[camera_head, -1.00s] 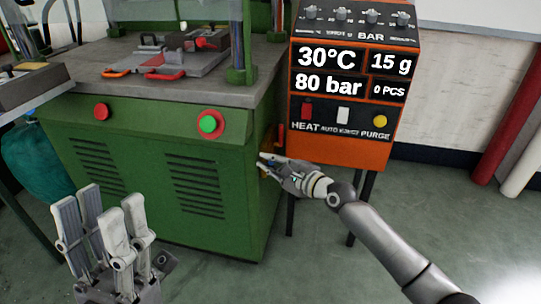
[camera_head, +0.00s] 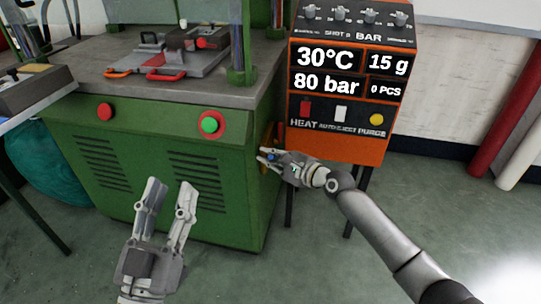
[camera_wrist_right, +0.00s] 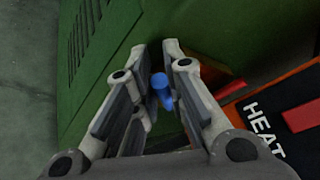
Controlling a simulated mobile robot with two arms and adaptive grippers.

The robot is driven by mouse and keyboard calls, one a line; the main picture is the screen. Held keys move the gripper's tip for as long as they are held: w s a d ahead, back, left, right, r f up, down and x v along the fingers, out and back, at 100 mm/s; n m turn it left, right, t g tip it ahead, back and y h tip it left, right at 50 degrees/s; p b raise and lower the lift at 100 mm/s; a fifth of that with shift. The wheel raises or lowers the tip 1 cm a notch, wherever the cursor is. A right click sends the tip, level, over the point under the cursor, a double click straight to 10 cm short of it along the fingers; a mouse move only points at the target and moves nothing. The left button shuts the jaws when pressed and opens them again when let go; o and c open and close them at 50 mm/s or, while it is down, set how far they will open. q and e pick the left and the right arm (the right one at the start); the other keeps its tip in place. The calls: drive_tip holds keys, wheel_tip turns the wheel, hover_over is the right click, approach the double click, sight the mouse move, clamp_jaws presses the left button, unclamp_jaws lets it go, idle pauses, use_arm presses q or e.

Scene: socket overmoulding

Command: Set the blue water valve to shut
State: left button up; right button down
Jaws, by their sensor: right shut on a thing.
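The blue water valve handle (camera_wrist_right: 161,90) is a short blue lever on the side of the green press, and it lies between my right gripper's fingers in the right wrist view. A small bit of the blue handle (camera_head: 271,157) also shows in the head view. My right gripper (camera_head: 265,158) is shut on the handle, at the press's right side; its fingers (camera_wrist_right: 158,65) flank the blue lever. The valve body is mostly hidden. My left gripper (camera_head: 171,195) is open and empty in front of the press's front panel.
The green press (camera_head: 135,135) has a red button (camera_head: 104,112) and a red-green button (camera_head: 209,124). An orange and black control box (camera_head: 340,140) stands right of it, above my right forearm. A mould with red handles (camera_head: 170,60) sits on the press top. Floor is clear in front.

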drive_tip(key=shift+d, duration=0.1)
drive_tip(key=c, duration=1.5)
unclamp_jaws()
drive_tip(key=shift+o, duration=0.2)
drive_tip(key=v, duration=1.2)
